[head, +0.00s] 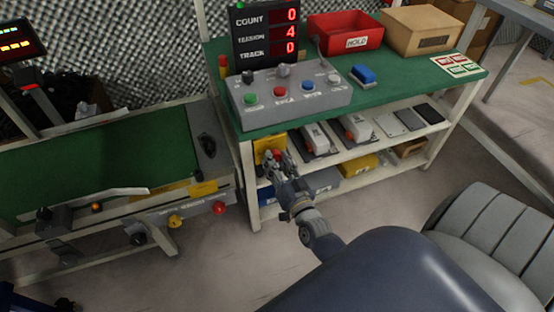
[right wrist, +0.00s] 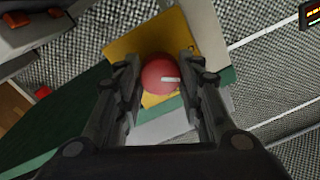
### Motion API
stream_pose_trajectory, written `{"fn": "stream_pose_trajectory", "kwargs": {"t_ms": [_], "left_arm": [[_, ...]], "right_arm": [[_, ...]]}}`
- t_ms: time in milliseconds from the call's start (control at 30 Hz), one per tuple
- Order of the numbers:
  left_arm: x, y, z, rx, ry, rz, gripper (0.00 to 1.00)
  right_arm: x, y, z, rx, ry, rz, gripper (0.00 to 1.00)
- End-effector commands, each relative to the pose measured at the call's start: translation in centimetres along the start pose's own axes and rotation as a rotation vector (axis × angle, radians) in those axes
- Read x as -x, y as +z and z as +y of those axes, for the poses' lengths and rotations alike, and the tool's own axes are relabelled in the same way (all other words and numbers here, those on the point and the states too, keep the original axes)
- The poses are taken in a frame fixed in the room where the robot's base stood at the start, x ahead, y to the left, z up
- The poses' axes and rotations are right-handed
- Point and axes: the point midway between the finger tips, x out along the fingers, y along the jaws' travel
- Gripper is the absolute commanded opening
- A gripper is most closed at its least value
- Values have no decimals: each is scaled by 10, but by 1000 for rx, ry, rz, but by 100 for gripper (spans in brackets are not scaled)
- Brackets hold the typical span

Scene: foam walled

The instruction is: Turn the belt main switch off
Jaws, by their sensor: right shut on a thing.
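The belt main switch is a round red knob with a white mark on a yellow plate. In the right wrist view the knob (right wrist: 160,74) sits between my right gripper's two fingers, which are closed on its sides. The yellow plate (right wrist: 128,44) shows behind it. In the head view the plate (head: 268,145) is at the front left leg of the green-topped bench, and my right gripper (head: 276,162) is at it, covering most of the knob. The white mark lies nearly level in the wrist picture. My left gripper is not in view.
The green-topped bench (head: 400,92) carries a grey button box (head: 290,98), a display (head: 265,32), a red bin (head: 345,36) and a cardboard box (head: 420,30). A conveyor (head: 80,165) with a red button (head: 219,208) stands to the left. The floor in front is clear.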

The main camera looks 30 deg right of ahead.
Motion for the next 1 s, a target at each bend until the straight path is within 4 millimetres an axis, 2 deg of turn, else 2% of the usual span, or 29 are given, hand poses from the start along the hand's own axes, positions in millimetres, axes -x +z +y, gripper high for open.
{"fn": "stream_pose_trajectory", "kwargs": {"t_ms": [700, 1000], "left_arm": [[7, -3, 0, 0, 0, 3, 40], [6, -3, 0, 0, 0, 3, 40]], "right_arm": [[-1, 0, 0, -672, 5, 41, 11], [-1, 1, 0, -882, 7, 53, 11]]}}
